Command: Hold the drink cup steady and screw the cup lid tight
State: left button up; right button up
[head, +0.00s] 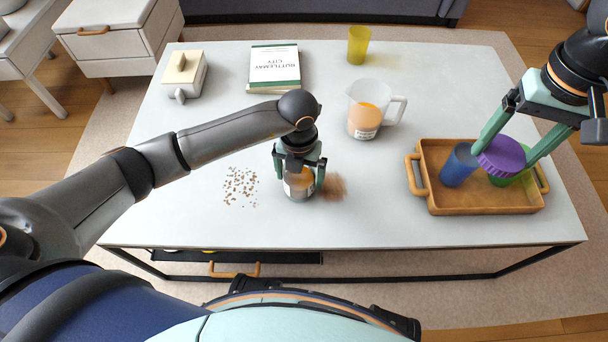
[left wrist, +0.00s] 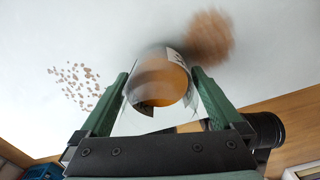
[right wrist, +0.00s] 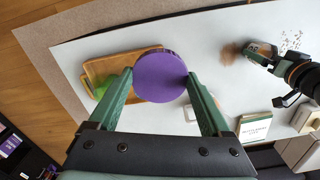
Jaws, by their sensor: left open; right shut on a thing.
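The drink cup (head: 299,188), clear with orange-brown contents and a pale label, stands on the white table. It also shows in the left wrist view (left wrist: 158,85). My left gripper (head: 299,180) is open, its fingers on either side of the cup; in the head view the gripper hides the cup's top. The purple ridged cup lid (head: 502,155) is held between the fingers of my right gripper (head: 504,160), above the wooden tray and well to the right of the cup. The right wrist view shows the lid (right wrist: 160,75) face-on between the fingertips.
The wooden tray (head: 485,203) holds a blue cup (head: 457,168) and a green cup, partly hidden. Crumbs (head: 240,186) and a brown patch (head: 335,186) flank the drink cup.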

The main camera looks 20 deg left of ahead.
pick_arm(q)
notch_tip(320, 180, up, 11)
jog(key=shift+r, duration=0.15)
pick_arm(e)
jog(key=shift+s, duration=0.1)
dwell(0.6)
